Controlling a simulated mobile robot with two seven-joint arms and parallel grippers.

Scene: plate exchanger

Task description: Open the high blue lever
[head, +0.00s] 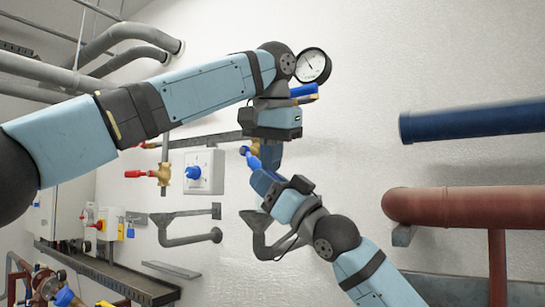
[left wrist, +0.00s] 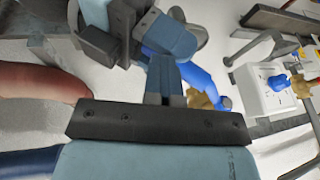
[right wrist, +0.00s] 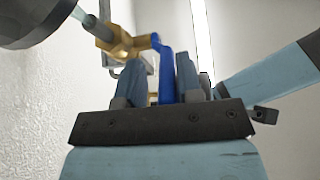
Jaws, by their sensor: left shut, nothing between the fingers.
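A blue lever (head: 252,160) with a brass valve body (head: 256,147) is on the wall in the middle of the head view. In the right wrist view the lever (right wrist: 165,70) stands between the fingers of my right gripper (right wrist: 160,75), which is open; contact is unclear. The brass body (right wrist: 120,42) is just left of it. My left gripper (left wrist: 168,85) is shut and empty, close to the lever, which curves past it in the left wrist view (left wrist: 198,75). Another blue handle (head: 303,90) shows higher, partly behind my left arm. I cannot tell which is called high.
A pressure gauge (head: 313,66) is beside my left wrist. A white box with a blue knob (head: 193,172) and a red-handled brass valve (head: 163,174) are to the left. Blue (head: 470,121) and red (head: 450,207) pipes run on the right. Grey brackets (head: 190,238) are below.

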